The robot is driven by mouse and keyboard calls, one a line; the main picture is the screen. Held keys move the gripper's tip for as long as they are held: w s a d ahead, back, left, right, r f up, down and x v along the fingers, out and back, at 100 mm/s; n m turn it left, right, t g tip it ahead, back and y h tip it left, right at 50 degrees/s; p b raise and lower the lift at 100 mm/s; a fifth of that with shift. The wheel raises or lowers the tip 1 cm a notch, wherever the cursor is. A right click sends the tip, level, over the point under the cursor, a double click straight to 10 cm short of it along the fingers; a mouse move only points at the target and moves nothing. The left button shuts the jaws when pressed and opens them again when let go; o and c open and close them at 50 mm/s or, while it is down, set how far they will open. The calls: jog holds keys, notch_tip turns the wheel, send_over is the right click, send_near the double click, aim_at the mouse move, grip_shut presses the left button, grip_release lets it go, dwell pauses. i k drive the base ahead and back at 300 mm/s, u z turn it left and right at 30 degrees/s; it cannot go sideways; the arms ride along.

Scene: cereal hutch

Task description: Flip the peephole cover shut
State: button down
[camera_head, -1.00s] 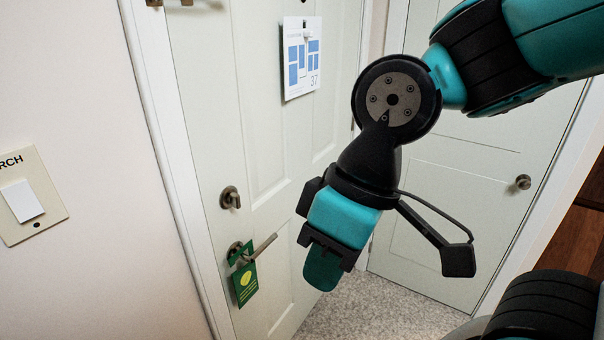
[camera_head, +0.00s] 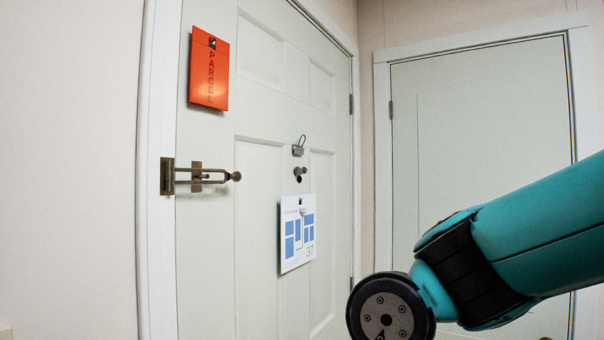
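The peephole (camera_head: 298,179) is a small dark spot on the white door (camera_head: 262,210), just above a hanging card. A small bronze piece (camera_head: 300,170), which looks like its cover, sits at its upper edge. The dark spot shows below it, so the cover appears to be off the hole, but it is too small to be sure. My gripper is out of view below the frame. Only my upper arm and a round joint (camera_head: 388,318) show at the lower right, apart from the door.
A grey clip (camera_head: 299,147) is above the peephole. A white card (camera_head: 298,235) with blue blocks hangs below it. An orange PARCEL envelope (camera_head: 209,68) and a bronze swing-bar latch (camera_head: 198,177) are at left. A second door (camera_head: 480,130) stands at right.

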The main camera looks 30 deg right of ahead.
aim_at(297, 170)
jog(key=z, duration=0.5)
jog(key=k, duration=0.6)
jog(key=z, duration=0.85)
jog(key=i, duration=0.7)
jog(key=u, duration=0.5)
jog(key=i, duration=0.6)
jog(key=u, duration=0.95)
jog(key=i, duration=0.3)
jog(key=u, duration=0.25)
